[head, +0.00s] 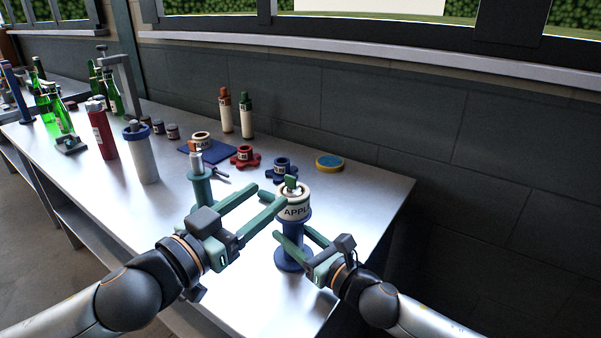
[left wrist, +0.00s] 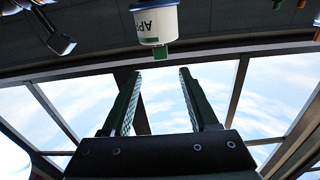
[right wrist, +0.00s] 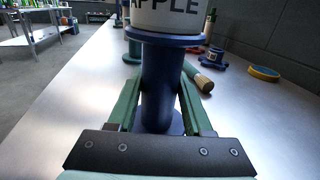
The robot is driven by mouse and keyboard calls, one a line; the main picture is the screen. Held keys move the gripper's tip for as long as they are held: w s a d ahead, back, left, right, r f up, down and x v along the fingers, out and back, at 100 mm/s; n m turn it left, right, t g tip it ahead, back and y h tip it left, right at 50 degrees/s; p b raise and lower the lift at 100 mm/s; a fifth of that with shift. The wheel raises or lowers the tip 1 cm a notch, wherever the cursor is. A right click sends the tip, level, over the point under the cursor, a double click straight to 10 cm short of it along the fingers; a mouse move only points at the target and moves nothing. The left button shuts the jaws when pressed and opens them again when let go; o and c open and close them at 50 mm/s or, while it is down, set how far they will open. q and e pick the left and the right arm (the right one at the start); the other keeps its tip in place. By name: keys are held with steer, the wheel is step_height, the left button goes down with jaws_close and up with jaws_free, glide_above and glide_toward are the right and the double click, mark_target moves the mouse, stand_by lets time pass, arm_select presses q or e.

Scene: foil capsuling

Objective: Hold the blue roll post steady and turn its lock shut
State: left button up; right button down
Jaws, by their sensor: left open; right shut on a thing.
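The blue roll post (head: 293,258) stands upright near the table's front right. It carries a white roll lettered "APPL" (head: 294,211), read as "APPLE" in the right wrist view (right wrist: 166,14). A small green lock (head: 291,182) sits on top; it also shows in the left wrist view (left wrist: 160,52), inverted. My right gripper (head: 292,232) is shut on the post's shaft below the roll, one finger each side (right wrist: 160,85). My left gripper (head: 270,196) is open and empty, left of the roll. Its fingertips point toward the lock and appear apart from it.
A teal post (head: 201,190) stands just left of my left gripper. Bottles and canisters crowd the left.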

mark_target(291, 180)
arm_select(q)
steer(key=shift+n, duration=0.3)
steer(key=x, duration=0.7)
steer(key=f+x, duration=0.1)
steer(key=x, duration=0.3)
steer(key=shift+w, duration=0.3)
steer(key=shift+c, duration=0.3)
jaws_close()
